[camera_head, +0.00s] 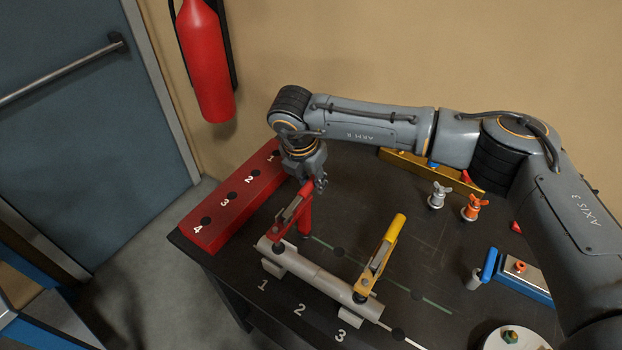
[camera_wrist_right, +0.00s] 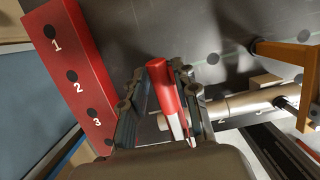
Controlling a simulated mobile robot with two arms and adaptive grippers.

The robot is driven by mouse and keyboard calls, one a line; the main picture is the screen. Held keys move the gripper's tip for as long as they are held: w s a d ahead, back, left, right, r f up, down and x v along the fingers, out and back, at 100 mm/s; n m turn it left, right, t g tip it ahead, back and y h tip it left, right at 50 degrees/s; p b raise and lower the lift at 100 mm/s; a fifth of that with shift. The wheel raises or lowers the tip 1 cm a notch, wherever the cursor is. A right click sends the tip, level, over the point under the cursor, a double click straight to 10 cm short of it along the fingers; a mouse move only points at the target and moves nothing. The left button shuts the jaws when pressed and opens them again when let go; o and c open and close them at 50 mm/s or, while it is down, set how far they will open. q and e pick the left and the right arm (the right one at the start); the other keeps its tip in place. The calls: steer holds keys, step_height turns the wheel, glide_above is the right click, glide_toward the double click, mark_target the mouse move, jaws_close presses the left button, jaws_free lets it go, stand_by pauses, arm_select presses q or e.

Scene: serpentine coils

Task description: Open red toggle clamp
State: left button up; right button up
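The red toggle clamp (camera_head: 287,217) stands at the left end of a pale grey pipe (camera_head: 318,274) on the dark table. Its red handle (camera_wrist_right: 160,82) shows in the right wrist view. My right gripper (camera_head: 318,183) is just above and behind the clamp in the head view. In the wrist view its two fingers (camera_wrist_right: 165,105) are apart, one on each side of the red handle, with gaps visible. The fingers hide part of the clamp's base. My left gripper is not in view.
A yellow toggle clamp (camera_head: 379,258) stands on the pipe's right part. A red numbered block (camera_head: 228,205) lies along the table's left edge. Orange (camera_head: 474,207) and silver (camera_head: 438,196) fittings and a blue-handled clamp (camera_head: 490,265) are at right. The table's middle is mostly clear.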

jaws_close()
steer(key=shift+r, duration=0.1)
